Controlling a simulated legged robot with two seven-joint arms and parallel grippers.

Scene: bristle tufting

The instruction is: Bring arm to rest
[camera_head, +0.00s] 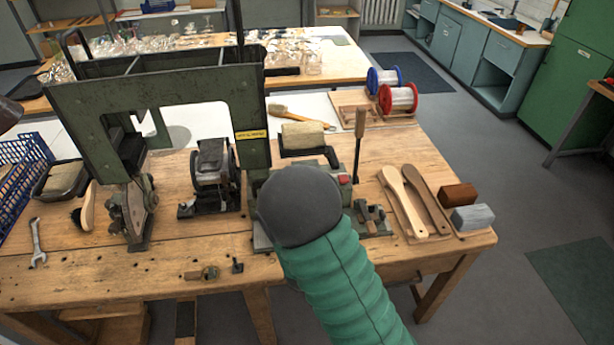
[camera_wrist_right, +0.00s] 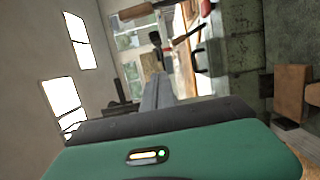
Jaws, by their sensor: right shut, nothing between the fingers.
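My right arm (camera_head: 345,285) comes in from the bottom of the head view with a green ribbed sleeve and a dark grey rounded end. It reaches over the front of the bench and covers part of the green tufting machine (camera_head: 251,110). My right gripper is hidden in the head view. In the right wrist view the right gripper (camera_wrist_right: 158,78) shows as grey fingers pressed together and empty. Whether it touches anything cannot be told. My left gripper is not in view.
Wooden brush handles (camera_head: 402,200) and two blocks (camera_head: 472,217) lie at the bench's right. Red and blue spools (camera_head: 398,98) stand behind. A wrench (camera_head: 38,243) and a blue crate (camera_head: 22,168) are at the left. The floor right of the bench (camera_head: 540,200) is open.

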